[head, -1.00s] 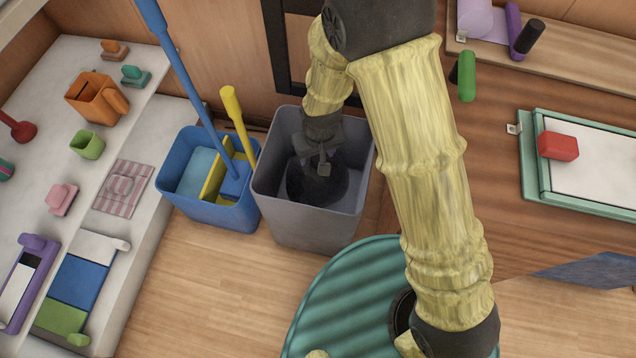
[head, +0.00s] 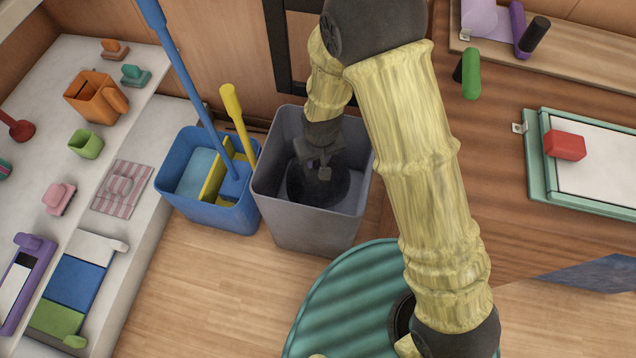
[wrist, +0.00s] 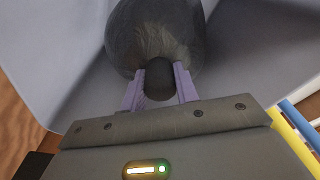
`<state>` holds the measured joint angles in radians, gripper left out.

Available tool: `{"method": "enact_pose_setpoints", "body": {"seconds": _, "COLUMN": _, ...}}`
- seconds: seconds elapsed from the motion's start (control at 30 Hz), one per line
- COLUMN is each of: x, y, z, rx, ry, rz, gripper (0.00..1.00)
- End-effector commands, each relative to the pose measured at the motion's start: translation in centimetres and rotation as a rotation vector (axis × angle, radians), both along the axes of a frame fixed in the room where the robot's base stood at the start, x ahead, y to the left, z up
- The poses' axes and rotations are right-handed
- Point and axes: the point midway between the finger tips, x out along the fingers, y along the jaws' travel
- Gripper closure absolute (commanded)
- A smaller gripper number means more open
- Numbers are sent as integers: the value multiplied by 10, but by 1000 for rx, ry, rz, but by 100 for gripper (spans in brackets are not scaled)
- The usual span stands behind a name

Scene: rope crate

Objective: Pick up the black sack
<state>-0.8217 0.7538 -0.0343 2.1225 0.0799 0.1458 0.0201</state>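The black sack (head: 318,186) sits low inside the grey bin (head: 312,232) in the head view. In the wrist view it is a round dark body (wrist: 155,28) with a short dark knob on top, facing me. My gripper (head: 323,174) reaches down into the bin from above. In the wrist view the two purple fingers of my gripper (wrist: 160,80) stand on either side of the knob, very close to it. I cannot tell whether they press on it. The sack's underside is hidden.
A blue bucket (head: 228,219) with blue and yellow long-handled tools stands against the bin's left side. A white bench (head: 140,215) with small items is further left. A green ribbed round surface (head: 335,300) lies in front, and a wooden counter (head: 500,235) is at right.

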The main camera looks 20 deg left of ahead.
Motion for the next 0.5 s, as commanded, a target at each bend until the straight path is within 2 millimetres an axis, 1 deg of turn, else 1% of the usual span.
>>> {"method": "enact_pose_setpoints", "body": {"seconds": 0.03, "x": 0, "y": 0, "z": 0, "rx": 0, "ry": 0, "rz": 1, "gripper": 97}}
{"method": "enact_pose_setpoints", "body": {"seconds": 0.07, "x": 0, "y": 0, "z": 0, "rx": 0, "ry": 0, "rz": 1, "gripper": 100}}
{"method": "enact_pose_setpoints", "body": {"seconds": 0.33, "x": 0, "y": 1, "z": 3, "rx": 3, "ry": -2, "rz": 1, "gripper": 100}}
{"method": "enact_pose_setpoints", "body": {"seconds": 0.43, "x": 1, "y": 1, "z": 10, "rx": 4, "ry": -3, "rz": 1, "gripper": 100}}
{"method": "enact_pose_setpoints", "body": {"seconds": 0.5, "x": 1, "y": 2, "z": 18, "rx": 4, "ry": -3, "rz": 1, "gripper": 100}}
